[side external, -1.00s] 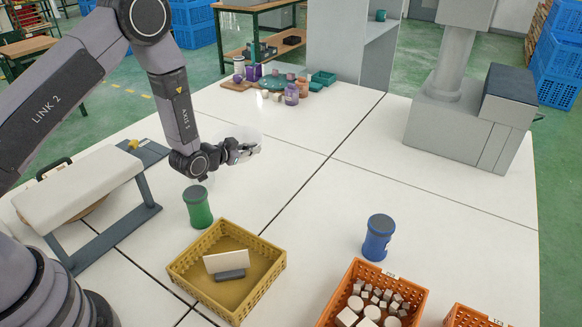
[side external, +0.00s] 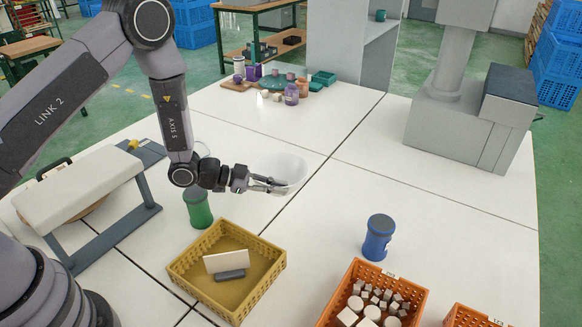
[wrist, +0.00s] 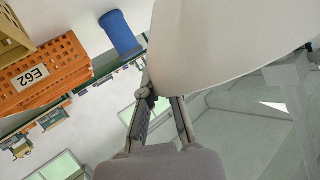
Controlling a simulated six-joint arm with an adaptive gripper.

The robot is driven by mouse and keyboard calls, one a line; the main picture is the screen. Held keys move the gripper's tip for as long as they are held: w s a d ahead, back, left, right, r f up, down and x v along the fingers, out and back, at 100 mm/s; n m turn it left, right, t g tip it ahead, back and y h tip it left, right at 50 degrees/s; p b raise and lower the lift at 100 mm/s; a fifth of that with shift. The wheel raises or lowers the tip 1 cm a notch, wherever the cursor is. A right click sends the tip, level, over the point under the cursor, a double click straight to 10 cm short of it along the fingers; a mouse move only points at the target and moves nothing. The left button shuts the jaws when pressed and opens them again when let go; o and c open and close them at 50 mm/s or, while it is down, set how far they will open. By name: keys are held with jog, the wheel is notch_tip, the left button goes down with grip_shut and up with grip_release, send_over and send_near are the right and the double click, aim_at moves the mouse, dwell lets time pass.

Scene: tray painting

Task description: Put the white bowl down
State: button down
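The white bowl (side external: 283,172) is at the fingers of my gripper (side external: 272,185), which is shut on its near side. The bowl appears to be held above the white table, near the middle seam; its exact height is hard to tell. In the wrist view the bowl (wrist: 225,45) fills the upper middle, pale and smooth, with its edge between the fingertips of my gripper (wrist: 160,98). The bowl's far side is hidden in the wrist view.
A green canister (side external: 199,208) stands just below my wrist. A yellow crate (side external: 190,282) holds a white plate-like piece. A blue canister (side external: 378,238) and an orange crate (side external: 411,312) of blocks stand at the front right. The middle right of the table (side external: 350,195) is clear.

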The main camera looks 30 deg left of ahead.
jog(key=f, duration=0.3)
jog(key=s+d+f+m+g+h, duration=0.1)
jog(key=f, duration=0.2)
jog(key=d+f+m, duration=0.1)
jog(key=f, duration=0.2)
jog(key=shift+s+g, duration=0.2)
jog(key=shift+g, duration=0.2)
jog(key=shift+f, duration=0.1)
jog(key=c, duration=1.2)
grip_release()
jog(key=shift+c, duration=0.2)
